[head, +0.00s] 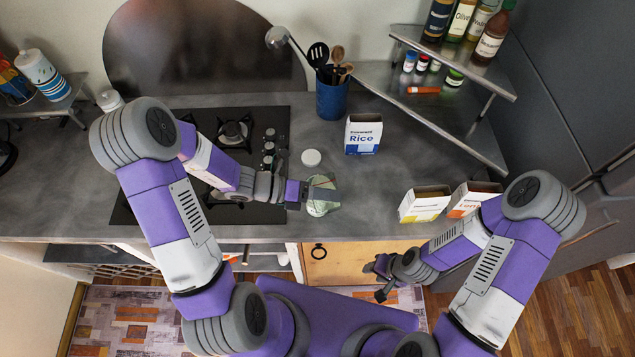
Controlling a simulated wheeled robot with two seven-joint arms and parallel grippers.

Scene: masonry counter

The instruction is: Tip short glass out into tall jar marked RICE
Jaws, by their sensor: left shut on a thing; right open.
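My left gripper (308,193) is shut on a pale green see-through glass vessel (322,207) near the counter's front edge, right of the hob. The gripper hides part of it, and I cannot tell from above whether it is the short glass or a jar, whether it is tilted, or what is in it. No jar with a readable RICE mark shows. A white round lid or cap (311,158) is just behind the vessel. My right gripper (377,279) is open and empty, in front of the counter and well apart from the vessel.
A Rice box (363,135) stands behind, near a blue utensil pot (331,98). Two more boxes (424,204) (471,199) stand at the right front. A corner shelf (455,85) holds bottles and small jars. The black hob (262,212) lies left. Counter between vessel and boxes is clear.

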